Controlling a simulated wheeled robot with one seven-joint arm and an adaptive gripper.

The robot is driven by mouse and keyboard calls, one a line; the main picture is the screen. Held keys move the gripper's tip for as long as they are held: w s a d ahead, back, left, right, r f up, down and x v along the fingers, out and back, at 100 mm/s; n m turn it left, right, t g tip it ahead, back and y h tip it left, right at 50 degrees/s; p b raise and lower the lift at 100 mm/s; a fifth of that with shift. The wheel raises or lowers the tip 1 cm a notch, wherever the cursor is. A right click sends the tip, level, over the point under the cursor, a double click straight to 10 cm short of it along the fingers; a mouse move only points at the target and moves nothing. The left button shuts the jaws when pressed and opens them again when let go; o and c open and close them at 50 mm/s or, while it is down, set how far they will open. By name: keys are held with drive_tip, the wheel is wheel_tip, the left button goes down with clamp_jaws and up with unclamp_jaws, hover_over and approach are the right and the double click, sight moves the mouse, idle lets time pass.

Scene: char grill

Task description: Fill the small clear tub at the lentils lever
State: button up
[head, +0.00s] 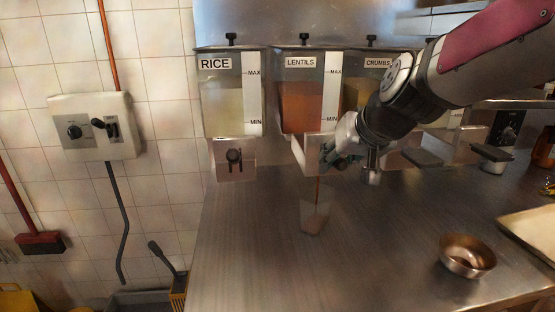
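The lentils dispenser (300,105) is the middle bin, labelled LENTILS, with orange-red contents. The small clear tub (315,217) stands upright on the steel counter below its spout. A thin reddish-brown stream (317,189) runs down from the spout into the tub, and some reddish-brown content shows low in it. My gripper (332,158) is at the front of the lentils dispenser, by its lever. The lever is hidden behind my gripper. I cannot tell whether the fingers are open or shut.
A rice dispenser (229,105) with a black lever (234,156) is on the left, and a crumbs dispenser (361,92) is partly behind my arm. A metal bowl (467,256) and a pale board (532,232) are at the right. The counter (250,250) is clear at front left.

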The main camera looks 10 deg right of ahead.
drive_tip(key=shift+o, duration=0.3)
drive_tip(key=v, duration=1.2)
drive_tip(key=shift+f, duration=0.1)
idle(6.4)
